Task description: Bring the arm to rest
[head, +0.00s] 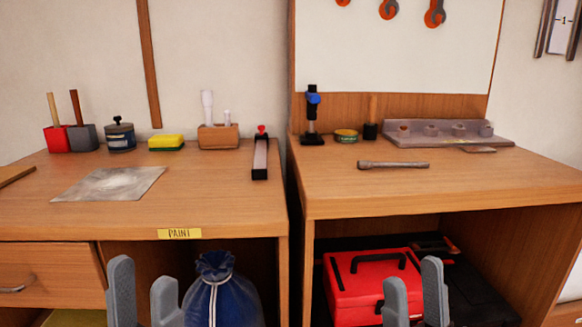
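My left gripper (143,293) is at the lower left of the head view, in front of the left workbench (215,222) and below its top. Its two grey fingers stand apart, with nothing between them. My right gripper (414,292) is at the lower right, in front of the open space under the right workbench (450,200). Its two grey fingers are also apart and hold nothing. The rest of both arms is outside the view.
A red toolbox (365,285) and a tied blue sack (222,290) stand under the benches. A narrow gap separates the benches. Their front areas are mostly clear.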

